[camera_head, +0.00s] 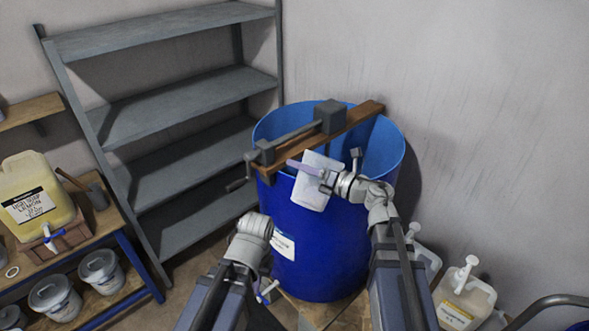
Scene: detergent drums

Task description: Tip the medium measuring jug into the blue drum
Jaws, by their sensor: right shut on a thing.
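The blue drum (330,240) stands upright in the middle, its top open apart from a plank across it. My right gripper (327,178) is shut on a white measuring jug (314,190) at the drum's near side, level with the rim. The jug looks tilted, and it overlaps the drum's near rim in the picture. I cannot tell whether its mouth is over the opening, nor what is in it. My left gripper (265,291) hangs low in front of the drum's lower left side. Its fingers are small, and their gap is unclear.
A wooden plank (363,116) with a grey crank mechanism (328,117) spans the drum's top. Grey shelves (180,95) stand behind left. A yellow jerrycan (36,190) and lidded pails (56,298) are on the left bench. White jugs (465,296) stand at lower right.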

